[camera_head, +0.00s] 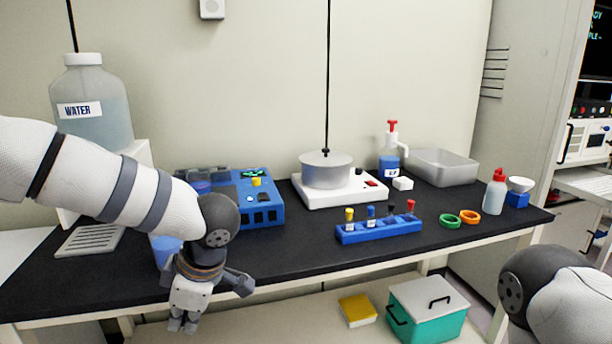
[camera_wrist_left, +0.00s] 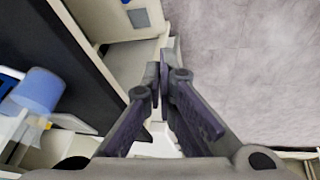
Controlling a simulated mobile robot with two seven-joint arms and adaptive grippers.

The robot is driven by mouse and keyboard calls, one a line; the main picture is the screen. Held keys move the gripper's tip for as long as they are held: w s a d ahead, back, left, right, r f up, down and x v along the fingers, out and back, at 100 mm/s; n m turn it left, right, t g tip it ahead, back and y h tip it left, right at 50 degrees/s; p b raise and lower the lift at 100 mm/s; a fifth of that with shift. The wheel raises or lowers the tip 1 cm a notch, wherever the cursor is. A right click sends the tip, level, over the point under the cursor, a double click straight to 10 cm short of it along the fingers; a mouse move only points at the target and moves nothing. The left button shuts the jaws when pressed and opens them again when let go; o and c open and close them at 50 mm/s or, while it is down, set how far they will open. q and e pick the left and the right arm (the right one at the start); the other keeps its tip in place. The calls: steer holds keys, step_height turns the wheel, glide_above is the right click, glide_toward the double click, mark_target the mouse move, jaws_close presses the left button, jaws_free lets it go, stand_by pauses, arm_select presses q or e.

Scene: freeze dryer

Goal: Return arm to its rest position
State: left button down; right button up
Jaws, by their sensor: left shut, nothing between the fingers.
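My left arm comes in from the left in the head view, over the black bench top. My left gripper (camera_head: 182,325) hangs down at the bench's front edge and points toward the floor. In the left wrist view its two dark fingers (camera_wrist_left: 157,78) meet at the tips, shut with nothing between them. My right arm shows only as a rounded grey and white link at the lower right of the head view. The right gripper is out of sight.
The bench (camera_head: 290,244) carries a water jug (camera_head: 95,112), a blue device (camera_head: 265,213), a hotplate (camera_head: 342,193) with a pot, a blue tube rack (camera_head: 378,232) and a metal tray (camera_head: 450,170). A teal box (camera_head: 428,315) stands on the lower shelf.

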arm_select(q)
steer(key=s+a+f+m+t, duration=0.2)
steer(key=s+f+m, duration=0.3)
steer(key=f, duration=0.4)
steer(key=s+a+f+m+t, duration=0.1)
steer(key=s+a+f+m, duration=0.1)
steer(key=s+f+m, duration=0.5)
steer(key=s+f+m+g+h, duration=0.2)
steer(key=s+f+m+g, duration=0.1)
steer(key=s, duration=0.9)
steer(key=s+d+f+m+g+h, duration=0.1)
steer(key=s+f+m+g+h, duration=0.1)
steer(key=s, duration=1)
step_height(320, 180, down, 2)
steer(key=shift+d+m+g, duration=0.3)
steer(key=shift+m+g, duration=0.2)
steer(key=shift+m, duration=0.3)
